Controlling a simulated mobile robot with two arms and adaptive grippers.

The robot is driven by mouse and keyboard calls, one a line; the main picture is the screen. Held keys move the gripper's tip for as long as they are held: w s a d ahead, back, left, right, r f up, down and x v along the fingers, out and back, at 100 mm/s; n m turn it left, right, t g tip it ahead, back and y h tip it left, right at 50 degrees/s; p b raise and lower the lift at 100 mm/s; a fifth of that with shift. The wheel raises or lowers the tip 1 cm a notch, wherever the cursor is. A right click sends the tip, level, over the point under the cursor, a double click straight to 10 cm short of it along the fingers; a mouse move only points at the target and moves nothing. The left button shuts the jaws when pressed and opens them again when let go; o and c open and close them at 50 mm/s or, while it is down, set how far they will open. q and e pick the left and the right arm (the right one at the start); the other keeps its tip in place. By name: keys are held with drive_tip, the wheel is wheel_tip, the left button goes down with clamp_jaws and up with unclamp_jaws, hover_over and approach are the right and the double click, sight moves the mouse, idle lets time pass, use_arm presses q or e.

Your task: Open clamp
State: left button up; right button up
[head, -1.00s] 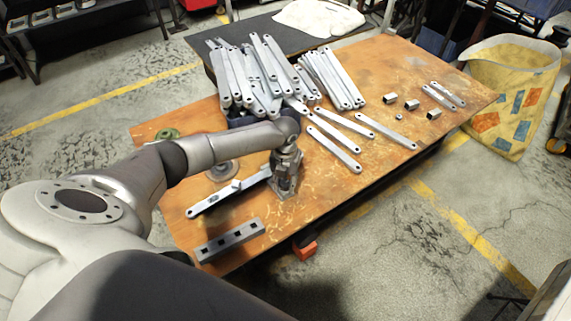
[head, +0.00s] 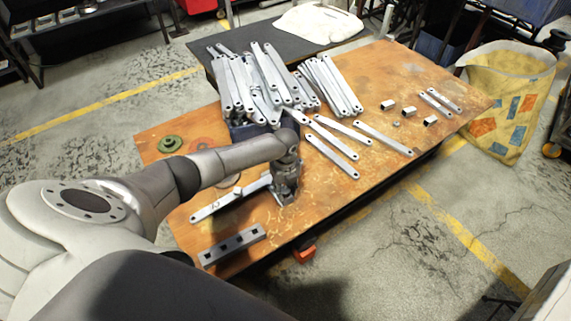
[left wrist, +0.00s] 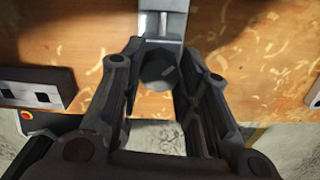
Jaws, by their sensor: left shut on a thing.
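The clamp (left wrist: 168,8) is a grey metal piece at the top middle of the left wrist view, with a dark round knob (left wrist: 160,68) in front of it. My left gripper (left wrist: 157,60) is shut on the knob, with one dark finger on each side. In the head view my left gripper (head: 285,190) points down at the table near its front edge, beside a flat bar. The clamp is mostly hidden there by the gripper and wrist. My right gripper is not in view.
The wooden table (head: 340,198) carries a pile of galvanized bars (head: 262,80), loose flat bars (head: 332,155), a square-holed bracket (head: 232,245) and a green disc (head: 170,145). An orange-red thing (head: 303,255) is at the front edge. A yellow bag (head: 510,95) stands right.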

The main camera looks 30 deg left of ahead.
use_arm(q)
drive_tip(key=n+p, duration=0.2)
drive_tip(key=n, duration=0.3)
drive_tip(key=shift+s+r, duration=0.1)
drive_tip(key=shift+r, duration=0.05)
drive_tip(key=n+p, duration=0.1)
drive_tip(key=n, duration=0.1)
drive_tip(key=shift+n, duration=0.4)
drive_tip(key=shift+n+p, duration=0.3)
drive_tip(key=shift+n, duration=0.8)
drive_tip(key=o, duration=0.9)
drive_tip(key=shift+f, duration=0.2)
drive_tip(key=shift+o, duration=0.2)
